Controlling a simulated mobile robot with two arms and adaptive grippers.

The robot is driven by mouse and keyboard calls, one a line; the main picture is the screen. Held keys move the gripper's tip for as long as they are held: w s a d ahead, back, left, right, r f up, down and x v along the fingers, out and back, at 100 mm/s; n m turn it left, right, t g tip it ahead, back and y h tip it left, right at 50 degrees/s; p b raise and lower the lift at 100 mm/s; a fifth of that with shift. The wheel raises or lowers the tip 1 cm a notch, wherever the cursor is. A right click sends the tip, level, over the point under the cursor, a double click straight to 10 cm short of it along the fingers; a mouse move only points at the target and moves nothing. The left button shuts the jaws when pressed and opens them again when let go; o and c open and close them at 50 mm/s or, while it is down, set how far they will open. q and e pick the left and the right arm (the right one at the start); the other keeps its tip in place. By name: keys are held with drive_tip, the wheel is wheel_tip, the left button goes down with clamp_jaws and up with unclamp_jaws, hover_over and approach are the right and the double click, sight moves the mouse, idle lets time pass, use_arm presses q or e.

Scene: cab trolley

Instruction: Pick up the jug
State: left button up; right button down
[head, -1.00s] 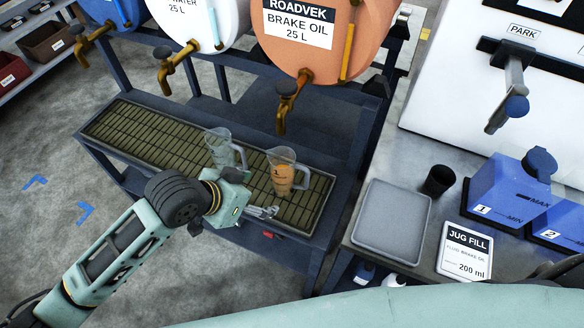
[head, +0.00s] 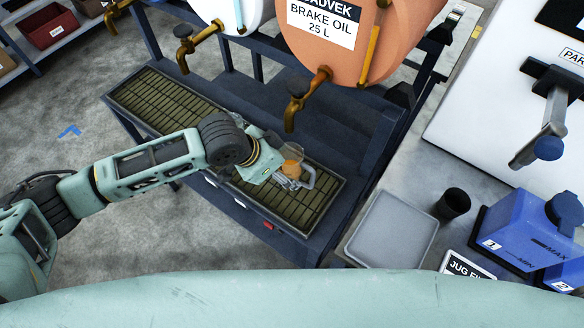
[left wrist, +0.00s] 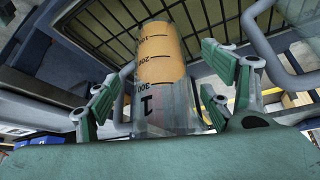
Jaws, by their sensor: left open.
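The measuring jug (head: 292,153) with amber fluid stands on the slatted drip tray (head: 160,105) below the brake oil barrel. Its grey handle (head: 309,179) shows on the right. My left gripper (head: 287,180) is at the jug and hides part of it. In the left wrist view the jug (left wrist: 162,62), marked with a scale and a "1", lies between the two spread green fingers of my left gripper (left wrist: 165,98). The gripper is open; whether a finger touches the jug I cannot tell. A second, clear jug is mostly hidden behind my gripper. My right gripper is not in view.
The brake oil barrel (head: 370,40) and its brass tap (head: 300,95) hang above the tray. To the right, the bench holds a grey tray (head: 393,228), a black cup (head: 453,203), a blue container (head: 525,235) and a "JUG FILL" card (head: 467,266).

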use_arm(q)
drive_tip(key=x, duration=0.3)
drive_tip(key=shift+w+d+f, duration=0.1)
drive_tip(key=shift+w+d, duration=0.15)
drive_tip(key=shift+a, duration=0.1)
drive_tip(key=shift+c, duration=1.1)
drive_tip(key=c, duration=1.1)
